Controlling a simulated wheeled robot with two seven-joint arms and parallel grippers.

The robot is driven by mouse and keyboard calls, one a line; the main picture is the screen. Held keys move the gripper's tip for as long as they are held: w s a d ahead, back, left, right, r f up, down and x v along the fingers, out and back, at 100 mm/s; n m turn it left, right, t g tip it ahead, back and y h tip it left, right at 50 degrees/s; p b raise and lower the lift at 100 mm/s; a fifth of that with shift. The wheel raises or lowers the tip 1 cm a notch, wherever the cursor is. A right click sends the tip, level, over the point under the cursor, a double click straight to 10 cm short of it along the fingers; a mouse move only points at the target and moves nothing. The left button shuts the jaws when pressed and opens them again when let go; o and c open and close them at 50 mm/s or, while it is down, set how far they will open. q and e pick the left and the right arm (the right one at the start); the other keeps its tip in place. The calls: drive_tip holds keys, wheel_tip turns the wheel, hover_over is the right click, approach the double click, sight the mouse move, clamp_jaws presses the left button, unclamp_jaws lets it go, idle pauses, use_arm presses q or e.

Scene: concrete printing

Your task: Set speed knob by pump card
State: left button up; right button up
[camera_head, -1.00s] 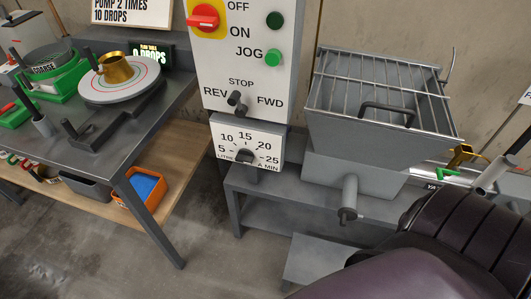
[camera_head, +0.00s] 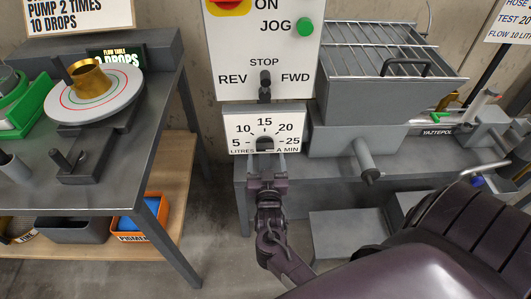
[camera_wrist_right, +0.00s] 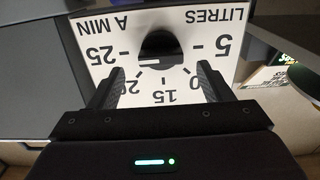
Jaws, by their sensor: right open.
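The dark speed knob (camera_head: 265,144) sits at the bottom middle of a white dial plate (camera_head: 243,132) marked 5 to 25 litres a min. My right gripper (camera_head: 266,164) is just in front of the plate, pointing at the knob. My left gripper is not in view.
Above the dial is a control panel (camera_head: 235,55) with a REV/STOP/FWD switch and green JOG button. A grey hopper (camera_head: 385,98) with a grid stands to the right. A flow table (camera_head: 115,95) with a brass cone is at left.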

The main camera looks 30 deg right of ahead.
sight(265, 150)
drive_tip(key=shift+x, duration=1.65)
drive_tip(key=shift+a, duration=0.1)
drive_tip(key=shift+c, duration=0.3)
drive_tip(key=c, duration=0.9)
